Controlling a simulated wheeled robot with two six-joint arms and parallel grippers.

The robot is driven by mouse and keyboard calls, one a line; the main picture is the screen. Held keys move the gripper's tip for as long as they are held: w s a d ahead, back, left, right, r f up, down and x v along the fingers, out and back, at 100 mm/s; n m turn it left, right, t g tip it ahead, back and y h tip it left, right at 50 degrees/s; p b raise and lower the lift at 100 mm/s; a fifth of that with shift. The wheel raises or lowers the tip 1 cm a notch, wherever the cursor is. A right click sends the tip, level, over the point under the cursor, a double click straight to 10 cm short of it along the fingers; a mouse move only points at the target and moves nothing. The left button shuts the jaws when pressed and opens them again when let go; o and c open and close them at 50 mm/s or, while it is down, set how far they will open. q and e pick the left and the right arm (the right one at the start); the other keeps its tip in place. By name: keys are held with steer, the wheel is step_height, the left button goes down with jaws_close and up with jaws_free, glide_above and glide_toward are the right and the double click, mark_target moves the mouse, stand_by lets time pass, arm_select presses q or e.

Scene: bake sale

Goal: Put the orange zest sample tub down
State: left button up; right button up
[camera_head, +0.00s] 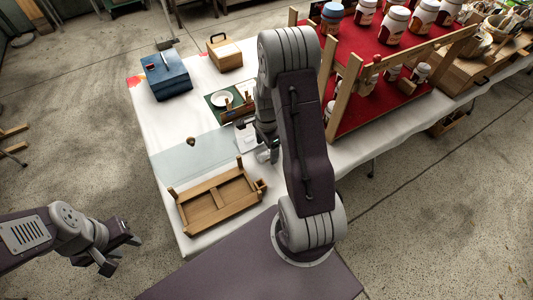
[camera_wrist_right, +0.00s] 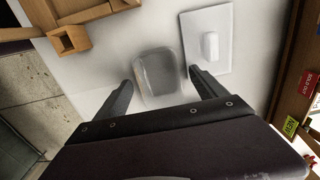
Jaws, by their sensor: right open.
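A small translucent tub (camera_wrist_right: 157,72) stands on the white tabletop in the right wrist view. Any label on it cannot be read. My right gripper (camera_wrist_right: 160,88) is open, one finger on either side of the tub with visible gaps. In the head view the right arm hides most of this gripper, and a pale tub-like shape (camera_head: 264,156) shows beside it. My left gripper (camera_head: 124,254) is open and empty, off the table at the lower left.
A wooden divided tray (camera_head: 218,203) lies at the table's near edge, a clear sheet (camera_head: 180,154) beyond it. A white card (camera_wrist_right: 208,40) with a pale block lies right of the tub. A blue box (camera_head: 166,76) and red shelves of jars (camera_head: 350,60) stand farther back.

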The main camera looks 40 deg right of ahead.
mark_target(267, 154)
steer(key=shift+s+r, duration=0.1)
steer(key=shift+c, duration=1.2)
steer(key=c, duration=1.2)
steer(key=shift+c, duration=0.2)
step_height(267, 154, up, 5)
steer(key=shift+d+f+p, duration=0.15)
steer(key=shift+f+p, duration=0.05)
steer(key=shift+p, duration=0.25)
steer(key=s+d+r, duration=0.6)
steer(key=s, duration=0.3)
steer(key=shift+s+d+r+p, duration=0.2)
steer(key=shift+s+d+p, duration=0.05)
steer(key=shift+p, duration=0.2)
